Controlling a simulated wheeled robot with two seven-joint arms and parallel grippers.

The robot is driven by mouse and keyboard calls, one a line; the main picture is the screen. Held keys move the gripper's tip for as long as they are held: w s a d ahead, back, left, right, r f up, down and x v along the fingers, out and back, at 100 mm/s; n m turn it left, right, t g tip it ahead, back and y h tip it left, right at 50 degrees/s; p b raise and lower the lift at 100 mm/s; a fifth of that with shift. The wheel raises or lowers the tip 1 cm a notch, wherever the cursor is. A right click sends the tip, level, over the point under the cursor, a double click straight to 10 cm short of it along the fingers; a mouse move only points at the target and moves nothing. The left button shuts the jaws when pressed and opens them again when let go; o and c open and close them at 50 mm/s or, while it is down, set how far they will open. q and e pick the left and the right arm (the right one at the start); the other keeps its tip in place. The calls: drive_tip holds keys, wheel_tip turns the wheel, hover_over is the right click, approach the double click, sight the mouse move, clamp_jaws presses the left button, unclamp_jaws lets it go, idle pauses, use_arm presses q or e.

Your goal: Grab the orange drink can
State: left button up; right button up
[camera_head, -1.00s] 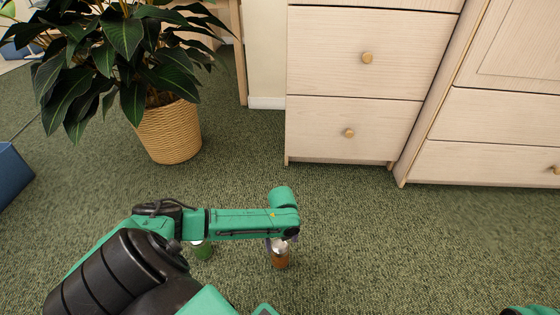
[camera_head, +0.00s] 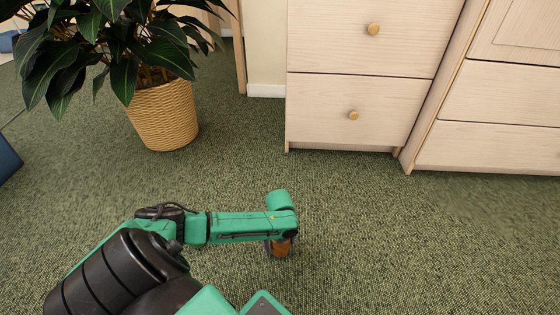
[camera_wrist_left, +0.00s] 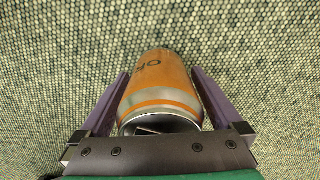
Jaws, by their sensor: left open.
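The orange drink can (camera_head: 281,247) is on the green carpet at the lower middle of the head view, partly covered by my left wrist. In the left wrist view the orange can (camera_wrist_left: 160,88) lies between the two purple fingers, its silver end toward the palm. My left gripper (camera_wrist_left: 161,72) is open, with one finger on each side of the can; small gaps show beside it. In the head view my left gripper (camera_head: 279,249) is mostly hidden under the wrist. My right gripper is not in view.
A potted plant in a woven basket (camera_head: 165,115) stands at the upper left. A pale wooden drawer cabinet (camera_head: 345,100) stands behind, with another cabinet (camera_head: 490,145) to its right. A blue object (camera_head: 8,160) is at the left edge. The carpet (camera_head: 430,240) right of the can is clear.

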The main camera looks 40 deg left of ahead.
use_arm(q)
drive_tip(key=c, duration=1.2)
drive_tip(key=shift+o, duration=0.2)
drive_tip(key=shift+r, duration=0.1)
